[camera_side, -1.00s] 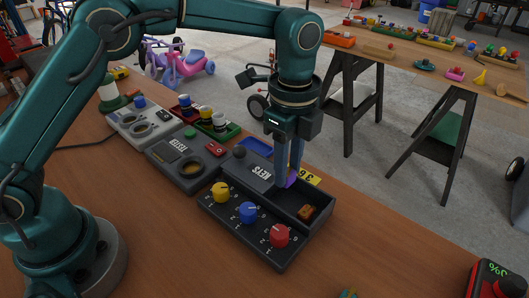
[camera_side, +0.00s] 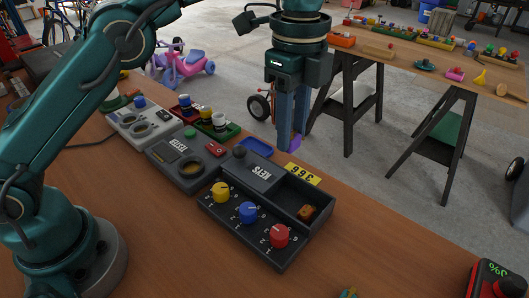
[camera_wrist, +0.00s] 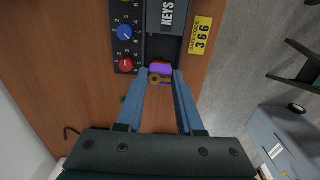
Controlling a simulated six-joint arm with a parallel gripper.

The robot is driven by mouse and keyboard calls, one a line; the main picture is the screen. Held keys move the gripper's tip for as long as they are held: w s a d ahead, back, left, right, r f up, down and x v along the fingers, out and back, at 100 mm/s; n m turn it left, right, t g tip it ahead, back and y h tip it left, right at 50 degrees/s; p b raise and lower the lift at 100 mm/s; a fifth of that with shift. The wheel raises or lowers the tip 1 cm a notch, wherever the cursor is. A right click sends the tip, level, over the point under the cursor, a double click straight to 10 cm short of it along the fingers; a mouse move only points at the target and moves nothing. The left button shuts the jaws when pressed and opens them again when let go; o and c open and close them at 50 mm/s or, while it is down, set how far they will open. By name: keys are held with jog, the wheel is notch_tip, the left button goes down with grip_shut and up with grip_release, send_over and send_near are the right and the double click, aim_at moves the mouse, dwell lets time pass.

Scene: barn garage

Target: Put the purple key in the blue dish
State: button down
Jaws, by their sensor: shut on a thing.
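My gripper (camera_side: 291,146) is shut on the purple key (camera_side: 298,141) and holds it in the air above the keys box. In the wrist view the key (camera_wrist: 160,69) shows purple with a brass-coloured part between the fingertips (camera_wrist: 160,76). In the side view the fingers hide most of it. The blue dish (camera_side: 257,147) is a shallow tray on the bench, behind the box and left of my fingertips; it looks empty. It does not show in the wrist view.
The dark keys box (camera_side: 232,219) has yellow, blue and red dials, an open compartment and an orange-brown block (camera_side: 306,211) inside. A yellow 366 label (camera_side: 303,174) lies behind it. A green tray (camera_side: 222,130) with cups stands left of the dish. The front bench is mostly clear.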

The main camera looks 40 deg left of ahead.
jog(key=shift+r, duration=0.7)
jog(key=shift+a+r, duration=0.1)
jog(key=shift+a, duration=0.15)
jog(key=w+a, duration=0.2)
jog(key=a, duration=2.4)
jog(key=w+d+f, duration=0.1)
jog(key=d+f, duration=0.2)
jog(key=f, duration=0.1)
jog(key=w+d+f, duration=0.2)
jog(key=d+f, duration=0.2)
jog(key=w+d+f, duration=0.2)
jog(key=d+f, duration=0.1)
jog(key=f, duration=0.1)
jog(key=shift+w+d+f, duration=0.1)
jog(key=shift+d, duration=0.3)
jog(key=shift+f, duration=1.95)
